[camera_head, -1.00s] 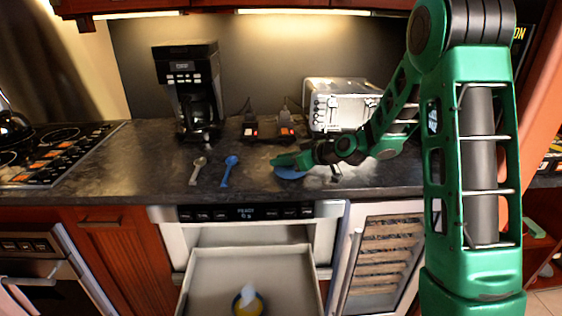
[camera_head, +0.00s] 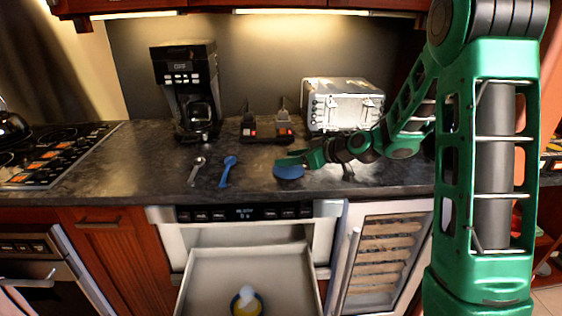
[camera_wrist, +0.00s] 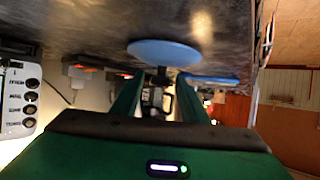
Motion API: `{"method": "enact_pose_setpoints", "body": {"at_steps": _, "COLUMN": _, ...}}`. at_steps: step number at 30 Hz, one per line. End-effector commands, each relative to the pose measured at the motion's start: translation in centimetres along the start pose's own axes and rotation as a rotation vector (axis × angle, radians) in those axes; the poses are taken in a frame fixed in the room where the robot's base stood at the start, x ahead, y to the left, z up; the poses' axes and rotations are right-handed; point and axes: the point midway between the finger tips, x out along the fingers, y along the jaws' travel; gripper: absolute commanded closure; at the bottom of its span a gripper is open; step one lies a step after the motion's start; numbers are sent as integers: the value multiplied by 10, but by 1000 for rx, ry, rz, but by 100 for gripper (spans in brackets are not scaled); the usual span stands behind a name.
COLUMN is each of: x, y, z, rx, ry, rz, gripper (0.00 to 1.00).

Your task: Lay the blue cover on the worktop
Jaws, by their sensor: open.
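The blue cover (camera_head: 289,173) is a round blue disc on the dark worktop (camera_head: 330,185), in front of the silver toaster. It also shows in the wrist view (camera_wrist: 165,53), against the worktop surface and just beyond my fingertips. My gripper (camera_wrist: 157,80) is open, with nothing between its two green fingers. In the head view my gripper (camera_head: 290,160) is just behind and above the cover. Whether a finger touches the cover I cannot tell.
A blue spoon (camera_head: 228,172) and a grey spoon (camera_head: 197,170) lie left of the cover. Behind are a coffee maker (camera_head: 185,90), small black devices and the toaster (camera_head: 343,105). Below, the open drawer (camera_head: 215,280) holds a blue-rimmed bowl (camera_head: 237,305).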

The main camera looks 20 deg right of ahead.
Motion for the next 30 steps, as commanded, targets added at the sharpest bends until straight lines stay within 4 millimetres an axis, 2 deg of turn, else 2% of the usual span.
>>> {"method": "enact_pose_setpoints", "body": {"at_steps": 3, "x": -27, "y": 2, "z": 0, "rx": 1, "ry": 1, "rz": 5, "gripper": 60}}
{"method": "enact_pose_setpoints", "body": {"at_steps": 10, "x": -63, "y": 1, "z": 0, "rx": 0, "ry": 1, "rz": 4, "gripper": 60}}
{"method": "enact_pose_setpoints", "body": {"at_steps": 15, "x": -75, "y": 1, "z": 0, "rx": 0, "ry": 0, "rz": 2, "gripper": 60}}
{"method": "enact_pose_setpoints", "body": {"at_steps": 23, "x": -79, "y": -1, "z": 2, "rx": 2, "ry": -10, "rz": 1, "gripper": 60}}
{"method": "enact_pose_setpoints", "body": {"at_steps": 26, "x": -87, "y": -6, "z": 10, "rx": 17, "ry": -65, "rz": 4, "gripper": 60}}
{"method": "enact_pose_setpoints", "body": {"at_steps": 30, "x": -115, "y": -17, "z": 40, "rx": 86, "ry": -231, "rz": 34, "gripper": 60}}
